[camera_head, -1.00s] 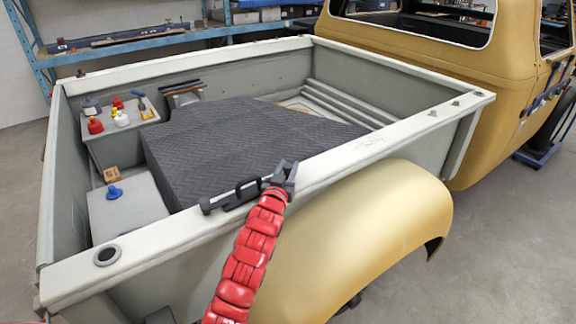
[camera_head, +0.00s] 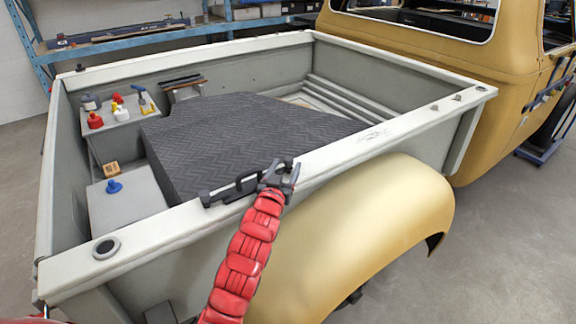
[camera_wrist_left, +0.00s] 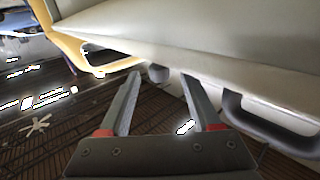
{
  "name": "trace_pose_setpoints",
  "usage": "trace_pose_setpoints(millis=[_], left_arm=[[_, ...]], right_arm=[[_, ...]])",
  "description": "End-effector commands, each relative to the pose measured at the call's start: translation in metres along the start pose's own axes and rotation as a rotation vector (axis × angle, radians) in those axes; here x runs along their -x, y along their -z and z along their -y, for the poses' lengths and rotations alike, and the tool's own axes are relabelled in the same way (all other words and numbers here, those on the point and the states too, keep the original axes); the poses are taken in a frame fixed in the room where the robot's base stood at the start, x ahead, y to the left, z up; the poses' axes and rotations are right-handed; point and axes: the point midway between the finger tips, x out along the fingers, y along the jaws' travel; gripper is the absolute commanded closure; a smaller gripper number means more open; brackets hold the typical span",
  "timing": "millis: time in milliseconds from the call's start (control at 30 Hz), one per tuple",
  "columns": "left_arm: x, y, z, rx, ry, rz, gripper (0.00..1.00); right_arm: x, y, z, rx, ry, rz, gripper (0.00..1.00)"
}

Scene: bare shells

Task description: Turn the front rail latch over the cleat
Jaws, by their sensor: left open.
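A dark latch bar (camera_head: 222,194) with a raised loop handle lies along the top of the pale front rail (camera_head: 160,232). Its handle shows at the right of the left wrist view (camera_wrist_left: 265,128). My left gripper (camera_head: 280,177), on its red-sleeved arm, is at the rail by the latch's right end. In the left wrist view my left gripper (camera_wrist_left: 160,82) has its fingers apart with nothing between them. A small dark knob (camera_wrist_left: 158,73) sits just past the fingertips, against the rail. I cannot tell which part is the cleat. My right gripper is not in view.
A dark ribbed mat (camera_head: 250,140) covers a raised block in the truck bed. Small red, yellow and blue items stand on a grey ledge (camera_head: 125,120) at left. The tan fender (camera_head: 365,215) bulges below the rail.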

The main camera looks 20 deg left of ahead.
Motion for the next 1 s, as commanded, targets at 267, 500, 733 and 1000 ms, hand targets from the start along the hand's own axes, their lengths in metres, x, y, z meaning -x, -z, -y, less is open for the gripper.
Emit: trace_pose_setpoints(millis=[267, 500, 733, 1000], left_arm=[[0.054, -0.004, 0.0, 0.001, -0.001, -0.002, 0.36], [0.101, 0.003, 0.0, 0.002, -0.001, 0.003, 0.36], [0.128, 0.004, 0.0, 0.003, -0.001, 0.007, 0.36], [0.14, 0.0, 0.0, 0.001, 0.0, 0.002, 0.36]], right_arm=[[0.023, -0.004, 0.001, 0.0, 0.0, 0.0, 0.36], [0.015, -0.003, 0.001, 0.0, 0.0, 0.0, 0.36], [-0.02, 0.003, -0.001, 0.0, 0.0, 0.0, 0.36], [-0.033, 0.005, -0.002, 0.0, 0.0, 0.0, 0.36]])
